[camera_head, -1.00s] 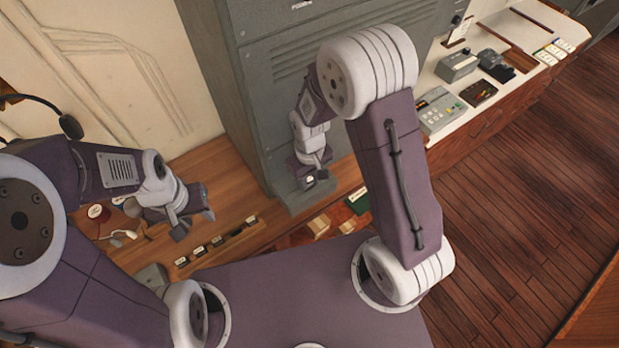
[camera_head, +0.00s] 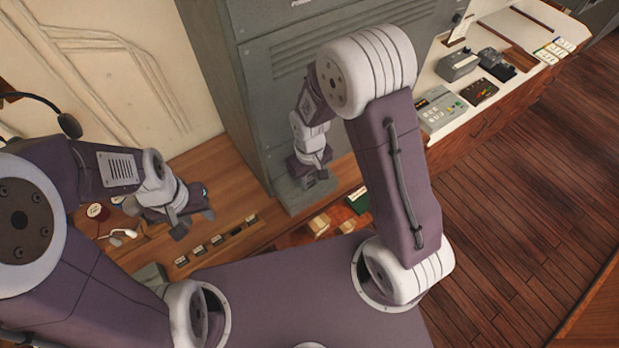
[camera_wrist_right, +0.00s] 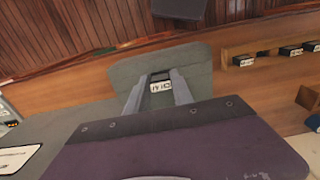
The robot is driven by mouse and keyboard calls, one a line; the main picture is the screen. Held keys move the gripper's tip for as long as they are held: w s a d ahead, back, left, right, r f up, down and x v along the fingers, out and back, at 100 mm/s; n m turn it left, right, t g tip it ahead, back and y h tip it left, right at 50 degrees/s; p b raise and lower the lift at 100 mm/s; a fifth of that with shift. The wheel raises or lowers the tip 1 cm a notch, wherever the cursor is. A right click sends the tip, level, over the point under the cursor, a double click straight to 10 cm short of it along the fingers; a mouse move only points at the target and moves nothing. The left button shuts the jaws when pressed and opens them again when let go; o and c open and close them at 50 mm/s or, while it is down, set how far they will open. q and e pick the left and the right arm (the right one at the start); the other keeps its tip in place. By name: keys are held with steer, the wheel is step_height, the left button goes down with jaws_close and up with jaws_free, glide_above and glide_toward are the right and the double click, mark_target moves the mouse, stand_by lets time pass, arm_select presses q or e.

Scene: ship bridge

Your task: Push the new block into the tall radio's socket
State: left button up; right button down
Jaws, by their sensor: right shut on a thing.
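The tall radio is the grey cabinet (camera_head: 275,110) at the back centre of the head view, with a low grey ledge (camera_head: 290,198) at its foot. My right gripper (camera_head: 318,180) is down at this ledge. In the right wrist view its two fingers (camera_wrist_right: 160,88) are shut on a small block with a white printed label (camera_wrist_right: 161,87). The block sits at a dark opening in the grey ledge (camera_wrist_right: 190,62); how deep it is in cannot be told. My left gripper (camera_head: 195,217) is open and empty above the wooden desk, at the left.
Several small labelled blocks (camera_head: 217,240) stand in a row in the wooden desk. Light wooden boxes (camera_head: 319,224) and a green item (camera_head: 358,200) lie below. A headset (camera_head: 70,125) hangs at left. A white counter with devices (camera_head: 441,112) is at right.

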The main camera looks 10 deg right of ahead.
steer(key=shift+f, duration=0.35)
stand_by(0.8)
steer(key=c, duration=1)
jaws_free()
steer(key=shift+c, duration=0.2)
steer(key=shift+r, duration=0.1)
step_height(320, 180, up, 9)
steer(key=shift+f+b, duration=0.1)
steer(key=shift+b, duration=0.9)
